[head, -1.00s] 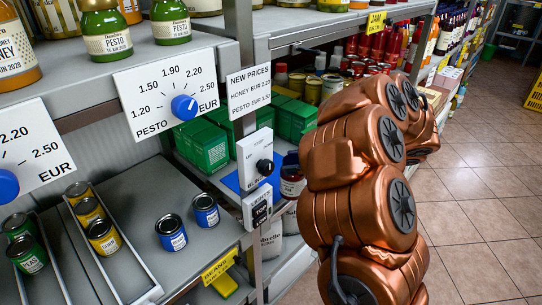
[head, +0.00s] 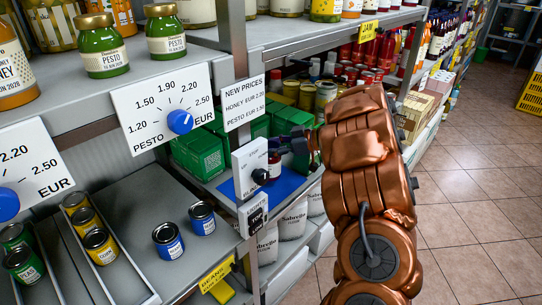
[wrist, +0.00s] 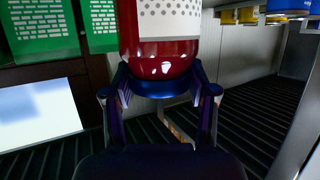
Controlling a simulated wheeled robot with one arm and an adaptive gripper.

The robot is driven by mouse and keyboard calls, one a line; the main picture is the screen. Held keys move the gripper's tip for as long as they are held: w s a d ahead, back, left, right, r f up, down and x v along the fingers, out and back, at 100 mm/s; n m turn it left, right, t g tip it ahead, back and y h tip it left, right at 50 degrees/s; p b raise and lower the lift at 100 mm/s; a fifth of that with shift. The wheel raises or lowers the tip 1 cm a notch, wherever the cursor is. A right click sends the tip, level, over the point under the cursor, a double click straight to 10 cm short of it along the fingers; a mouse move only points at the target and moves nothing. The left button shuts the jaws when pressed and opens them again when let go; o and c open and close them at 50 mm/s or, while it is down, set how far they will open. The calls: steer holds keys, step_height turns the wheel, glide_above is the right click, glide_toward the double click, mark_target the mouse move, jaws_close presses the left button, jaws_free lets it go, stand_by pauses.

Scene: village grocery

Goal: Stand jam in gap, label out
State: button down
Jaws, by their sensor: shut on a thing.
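The jam jar (head: 274,167) is dark red with a white label and shows small beside the white switch box in the head view. In the wrist view the jar (wrist: 160,62) fills the top middle, with a dotted white label and a blue band at its lower end. My gripper (head: 291,147) is shut on it; in the wrist view the fingers (wrist: 161,86) press both sides near the blue band. The jar is over or near a blue mat (head: 284,183); contact cannot be told. Which gap is meant cannot be told.
Green boxes (head: 198,152) stand left of the jar. A white switch box (head: 249,168) and a shelf post are close in front of it. A yellow JAM tag (head: 369,31) marks the upper shelf edge. White sacks (head: 292,222) stand below.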

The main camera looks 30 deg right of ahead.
steer(key=shift+f, duration=1.7)
steer(key=shift+f, duration=0.1)
steer(key=shift+c, duration=1.7)
jaws_free()
steer(key=v, duration=1.2)
